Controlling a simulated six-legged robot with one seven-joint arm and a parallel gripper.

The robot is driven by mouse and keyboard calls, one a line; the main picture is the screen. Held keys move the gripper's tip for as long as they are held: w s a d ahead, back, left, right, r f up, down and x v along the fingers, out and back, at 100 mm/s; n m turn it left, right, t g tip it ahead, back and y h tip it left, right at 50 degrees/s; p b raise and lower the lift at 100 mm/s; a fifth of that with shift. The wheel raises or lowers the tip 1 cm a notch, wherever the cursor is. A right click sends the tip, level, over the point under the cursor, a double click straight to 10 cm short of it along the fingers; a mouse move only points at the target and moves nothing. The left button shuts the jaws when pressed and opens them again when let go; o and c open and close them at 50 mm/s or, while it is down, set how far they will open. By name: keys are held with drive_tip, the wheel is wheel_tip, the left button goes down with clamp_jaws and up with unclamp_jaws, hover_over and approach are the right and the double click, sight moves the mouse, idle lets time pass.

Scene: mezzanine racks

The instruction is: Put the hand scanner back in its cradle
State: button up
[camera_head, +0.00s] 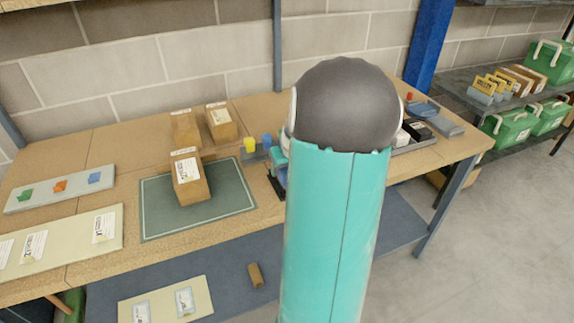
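My own teal arm with its dark grey joint stands in the middle of the view and covers part of the workbench (110,155). Just left of it, small teal and black parts show low over the bench; the black part may be my gripper (276,186), but its fingers cannot be made out. I cannot make out the hand scanner or its cradle; the arm may hide them.
A brown box (188,178) stands on the green mat (230,198), with two more boxes behind. A pale board with coloured blocks (50,192) lies at left. Small yellow and blue items (250,146) sit beside the arm. A rack with green cases (511,128) is at right.

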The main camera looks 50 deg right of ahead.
drive_tip(key=shift+f, duration=0.1)
idle(0.3)
drive_tip(key=o, duration=1.2)
drive_tip(key=shift+o, duration=0.2)
drive_tip(key=v, duration=1.4)
drive_tip(key=shift+a+f, duration=0.1)
